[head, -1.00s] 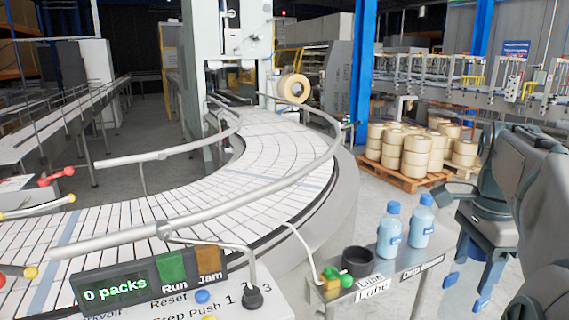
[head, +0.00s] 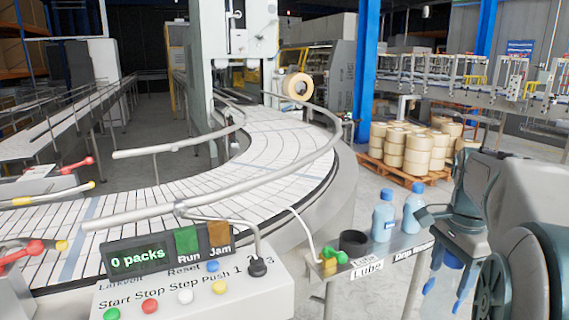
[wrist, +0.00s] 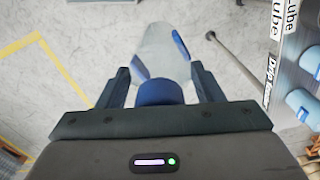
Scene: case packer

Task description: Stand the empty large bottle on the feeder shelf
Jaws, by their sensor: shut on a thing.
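My gripper (wrist: 164,86) is shut on a large clear bottle (wrist: 163,48), holding it near its blue cap (wrist: 160,92). The bottle looks empty and has blue patches on its sides. In the head view the bottle (head: 443,292) hangs below my gripper (head: 452,250) at the lower right, off the shelf and over the floor. A narrow metal shelf (head: 396,250) stands left of it, labelled "Lube" and "Drip" with the rest hard to read. I cannot tell for sure that this is the feeder shelf.
Two light-blue bottles (head: 383,221) (head: 413,212) stand on the metal shelf, beside a black cup (head: 353,242) and a green-knobbed fitting (head: 335,259). A control console (head: 190,285) reads "0 packs". A curved conveyor (head: 220,185) lies behind. Rolls on a pallet (head: 405,175) stand farther back.

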